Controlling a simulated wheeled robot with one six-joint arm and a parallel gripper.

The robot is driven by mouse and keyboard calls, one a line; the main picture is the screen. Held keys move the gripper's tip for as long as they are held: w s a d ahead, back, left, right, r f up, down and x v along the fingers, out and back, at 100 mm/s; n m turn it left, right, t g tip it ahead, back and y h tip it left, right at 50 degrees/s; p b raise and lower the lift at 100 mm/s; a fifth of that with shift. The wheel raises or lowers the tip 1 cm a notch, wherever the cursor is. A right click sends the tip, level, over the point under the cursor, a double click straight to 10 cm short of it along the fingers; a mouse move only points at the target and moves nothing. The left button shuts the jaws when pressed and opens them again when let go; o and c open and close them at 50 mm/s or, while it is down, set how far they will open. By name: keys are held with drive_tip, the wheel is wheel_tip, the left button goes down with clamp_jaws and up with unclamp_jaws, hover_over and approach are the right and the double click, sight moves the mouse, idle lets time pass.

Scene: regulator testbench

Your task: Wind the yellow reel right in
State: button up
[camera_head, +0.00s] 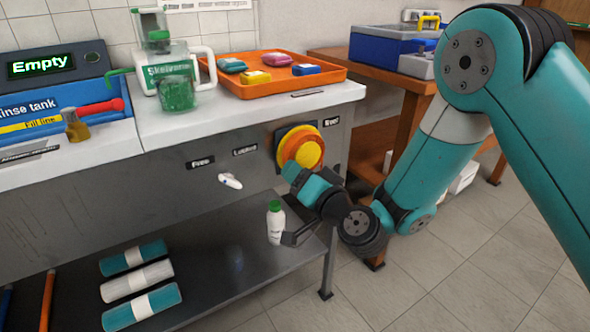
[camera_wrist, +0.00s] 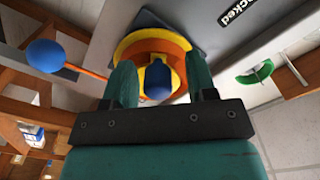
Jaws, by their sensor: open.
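The yellow reel (camera_head: 305,152) is a round yellow and orange disc on a dark plate on the bench's front panel, under a label that seems to read "Reel". In the wrist view its yellow and orange rim (camera_wrist: 140,40) lies just ahead of my gripper (camera_wrist: 160,66). A blue knob (camera_wrist: 157,82) in front of the disc shows between my two teal fingers, which stand apart on either side of it. Contact with the knob cannot be told. In the head view my gripper (camera_head: 291,170) reaches the reel's lower left edge and hides part of it.
A white lever (camera_head: 230,181) sits below panel labels reading "Free" and "Locked". A white bottle with a green cap (camera_head: 276,222) stands on the lower shelf (camera_head: 215,255) near my wrist. A blue ball (camera_wrist: 45,55) on an orange rod lies left in the wrist view.

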drive_tip(key=shift+w+d+f, duration=0.1)
drive_tip(key=shift+d, duration=0.1)
drive_tip(key=shift+c, duration=0.2)
drive_tip(key=c, duration=0.9)
drive_tip(key=shift+r+m, duration=0.2)
drive_tip(key=shift+m, duration=0.1)
drive_tip(key=shift+a+r+m+p, duration=0.15)
drive_tip(key=shift+r+m+p, duration=0.2)
drive_tip(key=shift+m+p, duration=0.3)
drive_tip(key=shift+s+a+r+m+p, duration=0.1)
drive_tip(key=shift+r+m+p, duration=0.2)
drive_tip(key=shift+m, duration=0.65)
drive_tip(key=shift+s+r+m+p, duration=0.1)
drive_tip(key=shift+r+m+p, duration=0.15)
drive_tip(key=shift+m, duration=0.65)
drive_tip(key=o, duration=0.9)
drive_tip(key=shift+o, duration=0.2)
